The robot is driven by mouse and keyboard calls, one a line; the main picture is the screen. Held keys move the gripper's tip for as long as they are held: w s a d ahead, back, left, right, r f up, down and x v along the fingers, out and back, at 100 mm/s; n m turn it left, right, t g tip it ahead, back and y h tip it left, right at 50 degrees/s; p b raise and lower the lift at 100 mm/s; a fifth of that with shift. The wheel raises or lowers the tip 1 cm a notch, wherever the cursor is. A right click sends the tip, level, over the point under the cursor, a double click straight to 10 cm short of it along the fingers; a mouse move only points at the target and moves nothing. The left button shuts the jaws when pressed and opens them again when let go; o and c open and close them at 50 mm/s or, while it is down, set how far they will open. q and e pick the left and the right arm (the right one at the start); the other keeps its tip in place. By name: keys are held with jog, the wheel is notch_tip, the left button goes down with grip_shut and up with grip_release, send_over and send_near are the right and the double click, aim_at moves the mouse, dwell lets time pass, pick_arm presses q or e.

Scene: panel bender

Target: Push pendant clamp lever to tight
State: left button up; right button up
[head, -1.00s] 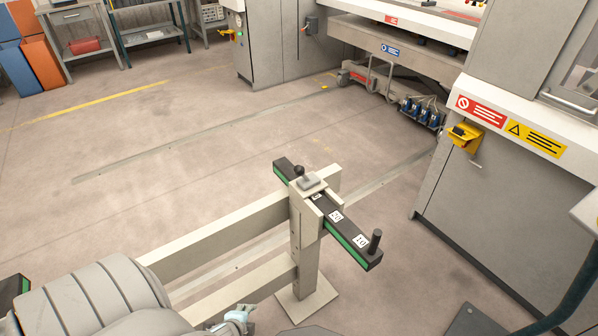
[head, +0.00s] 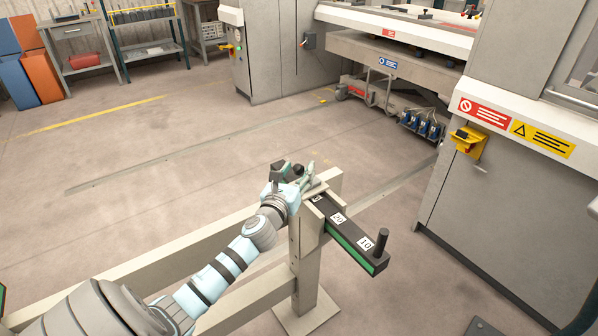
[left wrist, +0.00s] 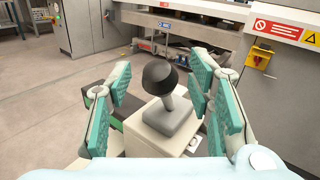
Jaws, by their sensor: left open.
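The clamp lever shows in the left wrist view as a black ball knob (left wrist: 160,76) on a short grey stem, leaning slightly left above its grey base block (left wrist: 170,120). The block sits on the beige post (head: 309,245). My left gripper (head: 297,170) is at the top of the post in the head view, where it mostly hides the lever. In the left wrist view its green-padded fingers (left wrist: 162,84) are spread open on both sides of the knob, with visible gaps. Contact is not apparent. My right gripper is out of view.
A black bar (head: 345,234) with green edging, number labels and an upright black peg (head: 381,243) runs through the post top. A beige rail (head: 225,226) joins the post from the left. Machine cabinets (head: 470,200) stand at right. The floor behind is clear.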

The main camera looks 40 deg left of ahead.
pick_arm(q)
jog(key=shift+w+a, duration=0.15)
jog(key=shift+w, duration=0.35)
grip_shut()
